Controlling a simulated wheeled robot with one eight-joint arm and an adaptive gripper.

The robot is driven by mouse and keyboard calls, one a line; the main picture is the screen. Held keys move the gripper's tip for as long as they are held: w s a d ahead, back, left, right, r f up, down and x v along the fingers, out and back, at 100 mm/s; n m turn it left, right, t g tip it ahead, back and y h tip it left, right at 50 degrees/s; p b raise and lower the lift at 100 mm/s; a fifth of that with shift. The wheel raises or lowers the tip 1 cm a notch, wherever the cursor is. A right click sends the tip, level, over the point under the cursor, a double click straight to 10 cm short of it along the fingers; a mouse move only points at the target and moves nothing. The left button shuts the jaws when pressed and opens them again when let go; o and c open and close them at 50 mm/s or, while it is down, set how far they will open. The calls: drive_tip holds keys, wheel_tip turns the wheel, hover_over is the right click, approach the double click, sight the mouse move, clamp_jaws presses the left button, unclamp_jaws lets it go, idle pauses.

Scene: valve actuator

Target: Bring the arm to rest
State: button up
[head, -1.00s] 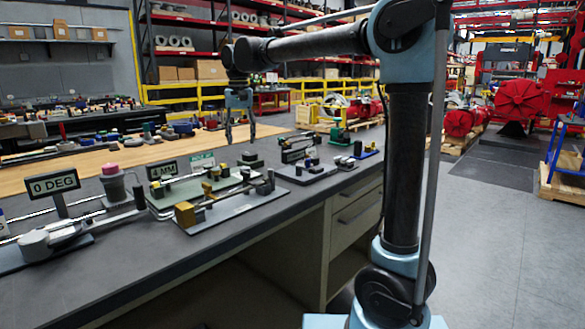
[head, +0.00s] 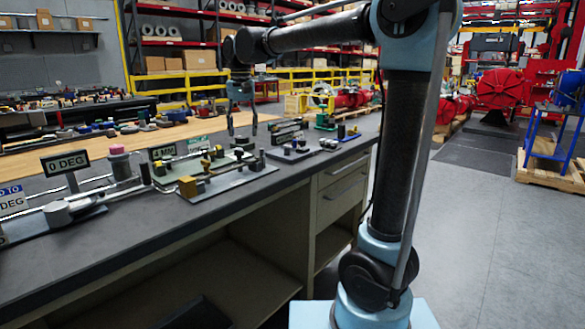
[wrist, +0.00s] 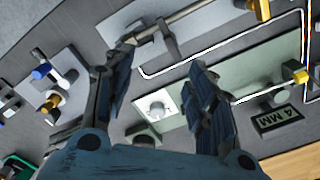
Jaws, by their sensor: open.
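My gripper (head: 242,133) hangs over the workbench (head: 110,240) with its fingers pointing down, held out by my raised arm. It is open, and nothing is between its fingers.
A "0 DEG" sign (head: 65,162) and a grey cylinder with a pink top (head: 117,158) stand at the left of the bench. A plate with a brass block (head: 188,187) lies near the front edge. A blue stand (head: 548,140) is at far right. Grey floor (head: 480,230) is open.

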drive_tip(key=s+d+f, duration=0.3)
drive_tip(key=d, duration=0.5)
drive_tip(key=s+d+f+t, duration=0.1)
drive_tip(key=s+d+f, duration=0.15)
drive_tip(key=d, duration=0.45)
drive_tip(key=s+d+f, duration=0.3)
drive_tip(key=d, duration=0.5)
drive_tip(key=s+d+f, duration=0.6)
drive_tip(key=s+f, duration=0.1)
drive_tip(key=f, duration=0.2)
drive_tip(key=s+d+f+m+t, duration=0.1)
drive_tip(key=s+d+f, duration=0.5)
drive_tip(key=f, duration=0.4)
drive_tip(key=shift+s+d+f, duration=0.15)
drive_tip(key=shift+s+d, duration=0.15)
drive_tip(key=shift+s, duration=0.55)
